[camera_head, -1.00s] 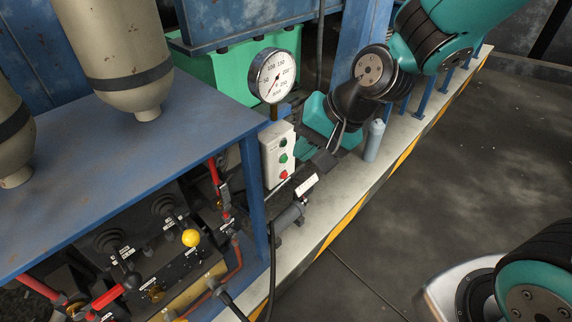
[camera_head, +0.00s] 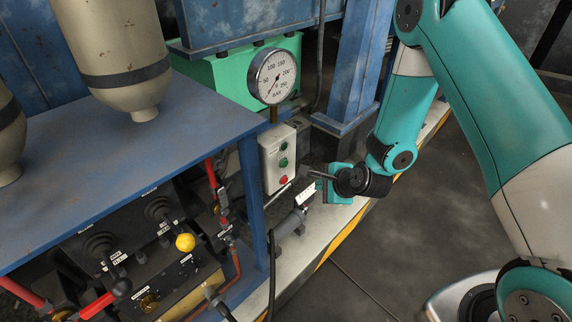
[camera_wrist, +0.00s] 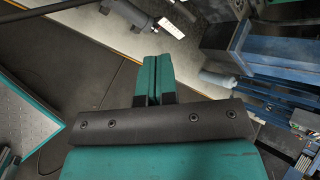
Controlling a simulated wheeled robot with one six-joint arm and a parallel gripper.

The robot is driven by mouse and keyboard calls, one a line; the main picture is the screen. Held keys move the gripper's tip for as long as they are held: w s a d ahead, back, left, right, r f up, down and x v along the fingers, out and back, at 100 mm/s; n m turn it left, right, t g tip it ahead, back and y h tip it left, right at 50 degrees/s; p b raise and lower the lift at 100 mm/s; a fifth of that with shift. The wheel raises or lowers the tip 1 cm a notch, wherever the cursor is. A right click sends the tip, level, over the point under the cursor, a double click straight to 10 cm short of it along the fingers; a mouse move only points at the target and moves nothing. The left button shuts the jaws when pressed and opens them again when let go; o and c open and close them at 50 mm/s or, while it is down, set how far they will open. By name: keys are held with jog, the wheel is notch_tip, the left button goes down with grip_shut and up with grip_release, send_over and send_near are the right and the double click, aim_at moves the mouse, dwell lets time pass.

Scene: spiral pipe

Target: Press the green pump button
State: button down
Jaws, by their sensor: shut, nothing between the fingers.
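A pale control box (camera_head: 278,160) hangs on the post below the gauge. Its face carries a dark green upper button (camera_head: 283,147), a green middle button (camera_head: 284,162) and a red lower button (camera_head: 284,180). Which one is the pump button cannot be read. My gripper (camera_head: 315,175) is just right of the box at about the red button's height, pointing left, apparently apart from it. In the wrist view my teal fingers (camera_wrist: 154,62) are together with nothing between them. The buttons do not show in the wrist view.
A round pressure gauge (camera_head: 273,77) stands above the box. A blue table (camera_head: 120,190) is at left, with a yellow knob (camera_head: 186,242) and red-handled valves beneath. A labelled cylinder (camera_head: 290,222) lies below my gripper. Floor at right is open.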

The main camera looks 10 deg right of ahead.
jog(key=w+a, duration=0.4)
jog(key=w, duration=0.3)
jog(key=shift+w+a+p, duration=0.15)
jog(key=shift+a+p, duration=0.2)
jog(key=shift+p, duration=0.05)
dwell(1.8)
jog(key=shift+w+a, duration=0.2)
jog(key=shift+w, duration=0.15)
jog(key=shift+w+a, duration=0.2)
jog(key=shift+w, duration=0.15)
dwell(0.6)
jog(key=shift+s, duration=0.1)
jog(key=shift+s+d, duration=0.4)
jog(key=shift+s, duration=0.2)
jog(key=s+d, duration=0.1)
jog(key=s, duration=0.1)
jog(key=s+d, duration=0.1)
jog(key=s, duration=0.1)
jog(key=shift+s+d, duration=0.1)
jog(key=shift+d, duration=0.25)
